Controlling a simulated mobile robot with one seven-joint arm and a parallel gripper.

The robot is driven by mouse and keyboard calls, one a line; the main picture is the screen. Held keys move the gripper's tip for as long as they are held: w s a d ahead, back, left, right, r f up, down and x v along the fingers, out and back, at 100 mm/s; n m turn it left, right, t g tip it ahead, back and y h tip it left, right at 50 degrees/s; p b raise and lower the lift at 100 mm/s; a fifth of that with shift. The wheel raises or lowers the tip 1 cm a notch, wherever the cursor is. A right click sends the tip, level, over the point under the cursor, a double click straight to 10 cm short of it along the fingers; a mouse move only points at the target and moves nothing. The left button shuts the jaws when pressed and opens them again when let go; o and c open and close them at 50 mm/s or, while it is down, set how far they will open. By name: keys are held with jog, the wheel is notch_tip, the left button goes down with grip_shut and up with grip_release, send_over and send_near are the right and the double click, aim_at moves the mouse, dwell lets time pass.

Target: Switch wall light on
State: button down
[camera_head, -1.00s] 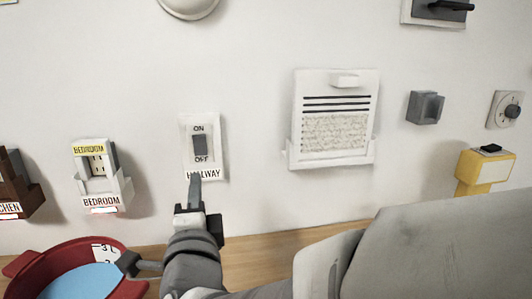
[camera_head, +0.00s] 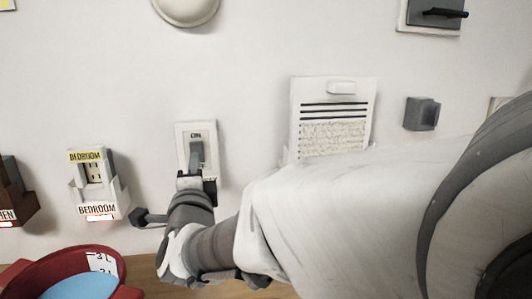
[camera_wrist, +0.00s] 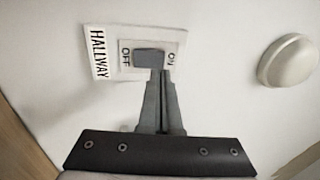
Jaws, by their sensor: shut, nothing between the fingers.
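The wall switch plate (camera_head: 183,141), marked ON and OFF, is on the white wall at left of centre. In the wrist view its dark rocker (camera_wrist: 149,56) lies between the OFF and ON words, beside a HALLWAY label (camera_wrist: 97,53). My gripper (camera_head: 196,147) is shut and empty in front of the plate and hides most of the rocker in the head view. In the wrist view the fingertips (camera_wrist: 158,72) are at the rocker's near edge, towards the ON end; I cannot tell whether they touch. The round pale wall light (camera_head: 187,8) is above and shows no clear glow.
BEDROOM-labelled holder (camera_head: 99,200) is left of the switch, with a red pot (camera_head: 30,264) below it. A white panel with a written sheet (camera_head: 333,112) and a grey block (camera_head: 421,113) are to the right. My arm covers the lower right.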

aim_at(197, 147)
jog(key=x, duration=0.4)
jog(key=shift+w, duration=0.15)
jog(key=shift+w+r+p, duration=0.25)
jog(key=shift+r+p, duration=0.15)
jog(key=shift+p, duration=0.15)
jog(key=shift+f+b, duration=0.3)
jog(key=shift+s, duration=0.1)
